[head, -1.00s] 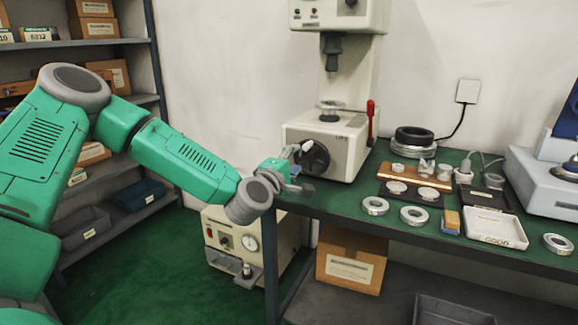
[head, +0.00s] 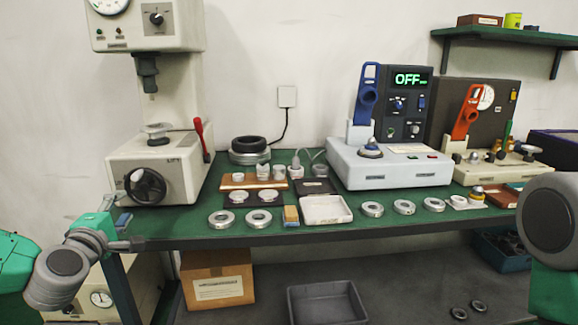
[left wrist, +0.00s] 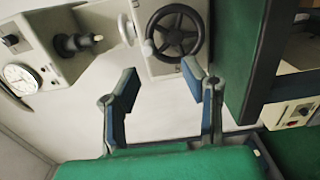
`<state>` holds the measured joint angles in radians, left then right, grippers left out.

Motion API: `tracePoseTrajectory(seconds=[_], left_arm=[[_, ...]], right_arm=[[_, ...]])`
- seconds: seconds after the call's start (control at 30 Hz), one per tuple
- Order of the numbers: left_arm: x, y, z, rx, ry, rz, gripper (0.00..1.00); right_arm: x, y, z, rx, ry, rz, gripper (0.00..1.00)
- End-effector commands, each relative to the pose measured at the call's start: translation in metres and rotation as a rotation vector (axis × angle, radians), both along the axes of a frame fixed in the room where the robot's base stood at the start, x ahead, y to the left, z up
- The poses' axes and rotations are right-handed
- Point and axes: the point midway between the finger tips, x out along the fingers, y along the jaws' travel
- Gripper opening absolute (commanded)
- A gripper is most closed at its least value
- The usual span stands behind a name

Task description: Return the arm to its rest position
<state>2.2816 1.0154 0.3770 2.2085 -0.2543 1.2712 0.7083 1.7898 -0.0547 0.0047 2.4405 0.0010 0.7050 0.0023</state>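My left arm comes in at the lower left of the head view, green with grey joints. My left gripper (head: 127,231) is beside the left front corner of the green bench (head: 190,230), below the press handwheel (head: 146,187). In the left wrist view, the two fingers of my left gripper (left wrist: 158,76) stand wide apart with nothing between them. The handwheel (left wrist: 175,33) shows beyond them. Part of my right arm (head: 552,230) shows at the right edge of the head view; its gripper is out of view.
Several bearing rings (head: 221,219), a white tray (head: 326,209) and a blue-handled tester (head: 390,165) stand on the bench. A cardboard box (head: 217,286) and a grey bin (head: 327,302) are underneath. A gauge unit (left wrist: 20,78) shows in the left wrist view.

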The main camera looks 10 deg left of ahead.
Motion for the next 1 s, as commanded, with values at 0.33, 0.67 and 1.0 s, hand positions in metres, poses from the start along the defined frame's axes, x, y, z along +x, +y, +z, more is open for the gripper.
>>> tracePoseTrajectory(seconds=[0.33,0.67,1.0], left_arm=[[-0.075,-0.132,-0.173,0.47,0.559,-0.47,0.38],[-0.268,-0.168,-0.309,0.981,1.095,-1.087,0.38],[-0.358,-0.15,-0.331,1.188,1.292,-1.387,0.38]], right_arm=[[0.0,0.0,0.007,0.0,0.001,0.0,0.4],[0.0,0.0,0.014,0.0,0.001,0.0,0.4],[0.0,0.0,0.016,0.0,0.001,0.0,0.4]])
